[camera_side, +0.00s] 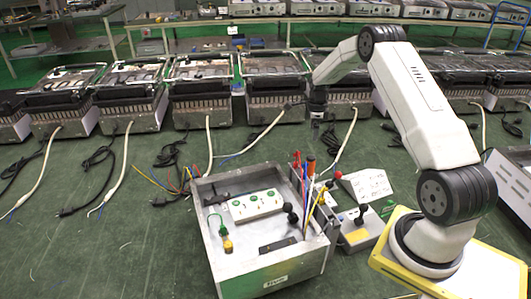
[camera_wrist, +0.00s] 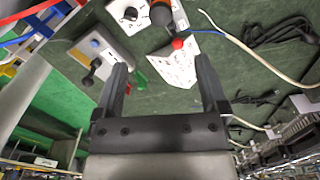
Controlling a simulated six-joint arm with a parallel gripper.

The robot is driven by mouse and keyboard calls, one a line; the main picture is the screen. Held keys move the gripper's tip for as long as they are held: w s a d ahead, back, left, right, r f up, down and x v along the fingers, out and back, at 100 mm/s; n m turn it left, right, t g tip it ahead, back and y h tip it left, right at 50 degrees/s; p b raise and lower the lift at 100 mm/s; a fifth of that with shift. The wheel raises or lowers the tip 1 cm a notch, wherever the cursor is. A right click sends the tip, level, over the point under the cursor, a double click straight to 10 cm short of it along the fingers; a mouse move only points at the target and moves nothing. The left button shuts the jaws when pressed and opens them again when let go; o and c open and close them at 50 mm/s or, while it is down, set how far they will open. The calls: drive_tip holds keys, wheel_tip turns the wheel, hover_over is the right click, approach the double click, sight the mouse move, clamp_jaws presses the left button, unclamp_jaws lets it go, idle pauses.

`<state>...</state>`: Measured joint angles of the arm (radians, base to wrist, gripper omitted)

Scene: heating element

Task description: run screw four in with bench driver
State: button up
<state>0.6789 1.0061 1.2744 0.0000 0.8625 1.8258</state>
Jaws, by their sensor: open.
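My gripper (camera_side: 317,112) hangs above and behind the metal housing in the side view, well clear of it. In the wrist view its two dark fingers (camera_wrist: 160,75) are spread apart with nothing between them. The open metal housing (camera_side: 290,265) holds a white block (camera_side: 255,206) with several small marks on top; single screws, including screw four, are too small to tell. An orange-handled tool (camera_side: 311,166) stands upright at the housing's back right corner. A yellow-green tool or fitting (camera_side: 227,243) is at its left inside. I cannot tell which one is the bench driver.
Right of the housing is a control box (camera_side: 358,236) with a black knob. A white printed sheet (camera_side: 371,185) lies behind it, and a red ball (camera_wrist: 178,43) shows over the sheet. Colored wires (camera_side: 306,195) stick up at the housing's right. Several heater units (camera_side: 202,105) with cords line the back.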

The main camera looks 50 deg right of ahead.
sight(310, 162)
drive_tip(key=shift+f, duration=5.2)
drive_tip(key=shift+f, duration=0.1)
drive_tip(key=shift+f, duration=2.45)
drive_tip(key=shift+d, duration=0.1)
clamp_jaws()
